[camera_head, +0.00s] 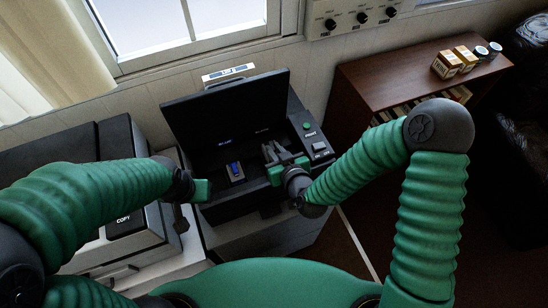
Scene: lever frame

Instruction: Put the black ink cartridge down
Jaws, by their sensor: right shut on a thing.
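A black printer stands at the centre with its lid (226,112) raised. A small cartridge-like piece with a blue part (236,171) sits inside the printer, left of my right gripper. My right gripper (271,153) reaches into the right side of the opening and is shut on a dark thing, most likely the black ink cartridge. The held thing hardly stands out from the dark interior and the fingers. My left gripper (182,218) hangs at the printer's front left, outside the opening. Its fingers are too dark and small to read.
The printer's button panel (317,145) lies right of the opening. A grey copier (125,222) stands at the left, partly behind my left arm. A brown shelf (390,75) with small boxes (446,65) stands at the right. A window is behind.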

